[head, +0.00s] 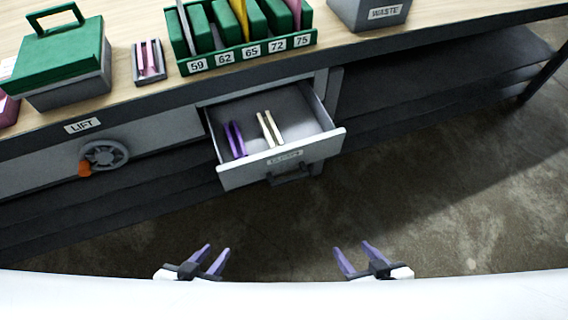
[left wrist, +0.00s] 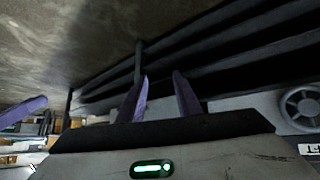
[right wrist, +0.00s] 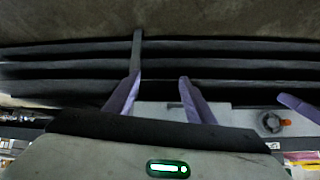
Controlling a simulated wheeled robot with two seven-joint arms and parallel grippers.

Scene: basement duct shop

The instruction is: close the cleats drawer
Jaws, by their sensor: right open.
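The cleats drawer (head: 300,153) is pulled out from under the bench in the head view. Its front carries a label, hard to read, and a dark handle (head: 290,175). Inside lie purple strips (head: 235,139) and cream strips (head: 269,129), with bare floor around them. My left gripper (head: 216,252) is open and empty, below and to the left of the drawer front. My right gripper (head: 354,250) is open and empty, below and to the right of it. Both are apart from the drawer. The wrist views show both pairs of purple fingers spread with nothing between them.
The bench top holds a green-lidded box (head: 62,62), a small tray (head: 148,62), a green numbered rack (head: 248,55) and a grey WASTE bin (head: 370,12). A handwheel (head: 104,155) with an orange knob sits left of the drawer. Open floor (head: 440,215) lies right.

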